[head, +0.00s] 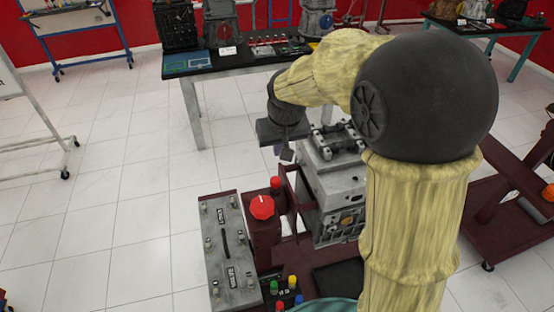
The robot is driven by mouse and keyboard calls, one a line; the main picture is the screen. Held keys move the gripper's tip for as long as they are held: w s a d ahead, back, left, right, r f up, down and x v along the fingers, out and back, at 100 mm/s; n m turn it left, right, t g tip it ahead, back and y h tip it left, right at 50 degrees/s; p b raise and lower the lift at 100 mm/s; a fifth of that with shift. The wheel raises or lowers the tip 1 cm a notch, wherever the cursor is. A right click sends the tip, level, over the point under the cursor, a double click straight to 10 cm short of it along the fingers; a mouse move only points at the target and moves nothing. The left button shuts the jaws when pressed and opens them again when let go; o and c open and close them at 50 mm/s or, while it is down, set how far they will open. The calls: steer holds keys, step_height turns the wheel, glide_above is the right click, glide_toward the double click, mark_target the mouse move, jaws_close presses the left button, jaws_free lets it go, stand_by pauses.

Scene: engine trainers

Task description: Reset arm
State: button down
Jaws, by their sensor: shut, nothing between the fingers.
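My arm rises from the lower right of the head view and bends over to the left at a dark round joint. My gripper (285,153) hangs down at the end of the arm, small and dark, near the left edge of the grey engine block (338,185). Its fingers are shut with nothing between them. I cannot tell whether the fingertips touch anything; they appear apart from the engine. My arm hides part of the engine's right side.
A control panel (228,250) and a red knob (262,207) stand on the trainer left of the engine. A workbench (225,68) with parts stands behind. Another dark red stand (500,215) is at the right.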

steer(key=shift+s+r, duration=0.15)
steer(key=shift+r, duration=0.55)
steer(key=s+d+f+m, duration=0.1)
steer(key=s+d+f, duration=0.3)
steer(key=s+d, duration=0.3)
steer(key=s+d+f+m, duration=0.2)
steer(key=s+d+f, duration=0.3)
steer(key=s+d, duration=0.2)
steer(key=shift+s+d+g+h, duration=0.15)
steer(key=shift+s+g+h, duration=0.2)
steer(key=shift+s, duration=0.5)
steer(key=shift+r, duration=0.1)
